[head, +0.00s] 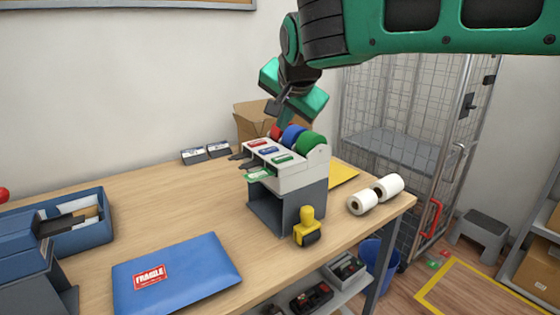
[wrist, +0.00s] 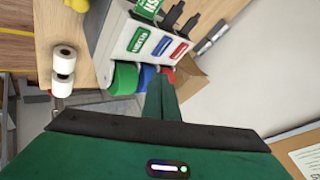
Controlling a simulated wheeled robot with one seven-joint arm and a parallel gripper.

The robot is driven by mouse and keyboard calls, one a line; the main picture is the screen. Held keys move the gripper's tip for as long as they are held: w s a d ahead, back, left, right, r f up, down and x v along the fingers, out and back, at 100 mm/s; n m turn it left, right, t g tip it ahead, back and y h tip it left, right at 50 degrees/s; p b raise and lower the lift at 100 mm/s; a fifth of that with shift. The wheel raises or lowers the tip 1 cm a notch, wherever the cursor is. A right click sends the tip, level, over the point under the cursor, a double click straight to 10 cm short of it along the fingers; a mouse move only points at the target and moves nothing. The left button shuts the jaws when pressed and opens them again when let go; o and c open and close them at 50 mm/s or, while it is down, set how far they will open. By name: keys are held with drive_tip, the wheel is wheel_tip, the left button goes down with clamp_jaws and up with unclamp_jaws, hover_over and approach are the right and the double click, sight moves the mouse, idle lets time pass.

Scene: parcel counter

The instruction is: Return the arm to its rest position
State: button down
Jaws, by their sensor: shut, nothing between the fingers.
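My gripper (head: 281,106) hangs from my green arm above the back of the label dispenser (head: 294,178) in the head view. Its fingers are shut and hold nothing. In the wrist view the closed fingers (wrist: 162,97) point toward the dispenser's red, blue and green rolls (wrist: 126,76). In the head view the fingertips overlap the rolls; I cannot tell the exact gap. A green label (head: 258,175) sticks out of the dispenser's front.
A blue envelope (head: 200,272) with a FRAGILE label lies on the wooden counter (head: 150,203).

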drive_tip(key=shift+d, duration=0.1)
drive_tip(key=s+d+f+g+h, duration=0.1)
drive_tip(key=s+d+f, duration=0.2)
drive_tip(key=d, duration=0.6)
drive_tip(key=s+d+f+g+h, duration=0.15)
drive_tip(key=d+f, duration=0.25)
drive_tip(key=d, duration=0.5)
drive_tip(key=s+d+f+g+h, duration=0.1)
drive_tip(key=s+d+f, duration=0.25)
drive_tip(key=d, duration=0.55)
drive_tip(key=s+d+f+g, duration=0.3)
drive_tip(key=s+d+f, duration=0.3)
drive_tip(key=s+d, duration=0.45)
drive_tip(key=s+f, duration=0.2)
drive_tip(key=s, duration=0.3)
drive_tip(key=s+d+f+g+y, duration=0.1)
drive_tip(key=s+f, duration=0.1)
drive_tip(key=s, duration=0.4)
drive_tip(key=s+f+g+y, duration=0.1)
drive_tip(key=s+f, duration=0.1)
drive_tip(key=s, duration=0.3)
drive_tip(key=shift+s+d+f+n, duration=0.2)
drive_tip(key=shift+f+n, duration=0.1)
drive_tip(key=shift+f, duration=0.1)
drive_tip(key=shift+g, duration=0.25)
drive_tip(key=shift+w+f, duration=0.25)
drive_tip(key=shift+w, duration=0.4)
